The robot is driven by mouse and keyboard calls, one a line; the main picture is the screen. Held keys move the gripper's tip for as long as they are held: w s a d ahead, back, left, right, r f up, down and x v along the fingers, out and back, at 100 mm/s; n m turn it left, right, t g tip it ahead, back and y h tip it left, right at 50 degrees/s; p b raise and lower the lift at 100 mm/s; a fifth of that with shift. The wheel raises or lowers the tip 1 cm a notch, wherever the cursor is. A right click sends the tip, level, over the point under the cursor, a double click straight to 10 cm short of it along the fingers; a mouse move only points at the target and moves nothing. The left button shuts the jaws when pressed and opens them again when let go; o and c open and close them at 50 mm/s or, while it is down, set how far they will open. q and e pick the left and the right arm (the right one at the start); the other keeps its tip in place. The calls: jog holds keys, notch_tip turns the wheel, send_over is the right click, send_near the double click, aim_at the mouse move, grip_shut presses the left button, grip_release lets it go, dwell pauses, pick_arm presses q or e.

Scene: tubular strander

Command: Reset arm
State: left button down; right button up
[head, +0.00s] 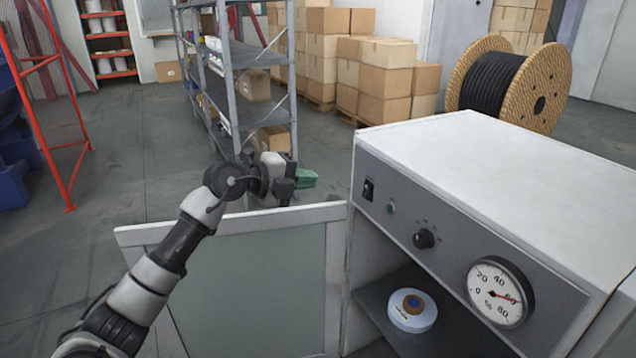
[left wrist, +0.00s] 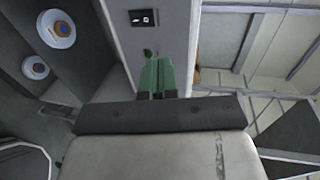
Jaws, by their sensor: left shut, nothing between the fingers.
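My left arm comes in from the left in the head view. Its left gripper (head: 306,178), with green fingers, is beyond the open door's top edge and left of the grey cabinet (head: 470,160). In the left wrist view the green fingers (left wrist: 157,76) are together and hold nothing, near the cabinet's switch panel (left wrist: 145,30). The cabinet door (head: 250,275) stands open to the left. A white spool with an orange and blue centre (head: 412,308) lies inside. The left wrist view shows two such spools (left wrist: 57,29). My right gripper is not in view.
The cabinet front carries a black switch (head: 368,189), a knob (head: 425,238) and a round gauge (head: 499,292). Behind stand a metal shelf rack (head: 240,90), stacked cartons (head: 385,80) and a large cable reel (head: 510,85). Open floor (head: 120,160) lies to the left.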

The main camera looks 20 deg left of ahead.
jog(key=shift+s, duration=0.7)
